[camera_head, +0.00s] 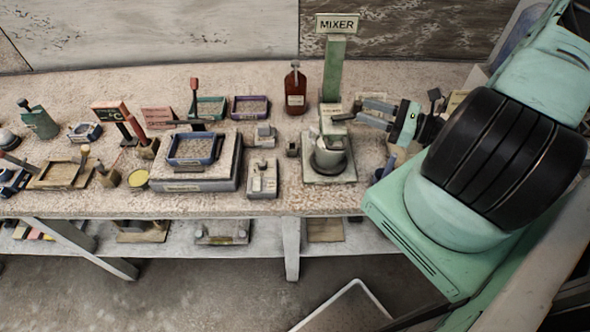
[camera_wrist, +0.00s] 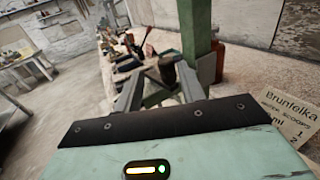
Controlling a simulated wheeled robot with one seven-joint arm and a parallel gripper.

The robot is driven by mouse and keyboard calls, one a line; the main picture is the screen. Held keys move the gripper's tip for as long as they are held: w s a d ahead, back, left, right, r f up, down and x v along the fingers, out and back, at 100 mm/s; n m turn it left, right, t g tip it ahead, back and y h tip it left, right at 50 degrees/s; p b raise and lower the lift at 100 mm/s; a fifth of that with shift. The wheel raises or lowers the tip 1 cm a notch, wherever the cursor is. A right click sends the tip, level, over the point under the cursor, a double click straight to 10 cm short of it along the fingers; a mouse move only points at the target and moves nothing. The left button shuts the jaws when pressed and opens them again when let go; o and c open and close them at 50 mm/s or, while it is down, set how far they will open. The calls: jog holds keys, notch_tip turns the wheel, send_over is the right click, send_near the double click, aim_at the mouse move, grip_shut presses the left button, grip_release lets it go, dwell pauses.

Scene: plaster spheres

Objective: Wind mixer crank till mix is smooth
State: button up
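The mixer stands at the right of the bench in the head view, with a green post (camera_head: 333,72) under a MIXER sign (camera_head: 337,23). A grey pot (camera_head: 328,153) sits on its pale base. The mix inside cannot be made out. My gripper (camera_head: 352,112) reaches in from the right beside the post, above the pot. In the wrist view, the fingers of my gripper (camera_wrist: 162,72) stand apart. A small dark knob-like piece (camera_wrist: 167,70), perhaps the crank's handle, shows between or just beyond the tips. Whether they touch it cannot be told. The green post also shows there (camera_wrist: 197,30).
A red-brown bottle (camera_head: 295,92) stands left of the post. A blue tray (camera_head: 195,149) on a grey slab and several small trays and tools fill the bench's left. A paper label card (camera_wrist: 289,112) lies at right in the wrist view. The bench front edge (camera_head: 250,207) is clear.

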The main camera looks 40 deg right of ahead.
jog(key=b+v, duration=0.4)
jog(key=v, duration=1)
jog(key=w+a+r+n+g+y, duration=0.2)
jog(key=w+a+n+g, duration=0.2)
jog(key=a+n+g, duration=0.4)
jog(key=w+a+r+n+g+y, duration=0.2)
jog(key=w+a+n+g, duration=0.2)
jog(key=a+n+g, duration=0.4)
jog(key=s+a+r+n+g+h, duration=0.1)
jog(key=a+n+h, duration=0.4)
jog(key=a+n, duration=0.3)
jog(key=s+a+r+n+g+h+b, duration=0.1)
jog(key=s+a+n+h, duration=0.1)
jog(key=a+n+h, duration=0.4)
jog(key=shift+a+r+n+g+h, duration=0.35)
jog(key=shift+a+n, duration=1.15)
jog(key=shift+a, duration=0.8)
jog(key=shift+s, duration=0.1)
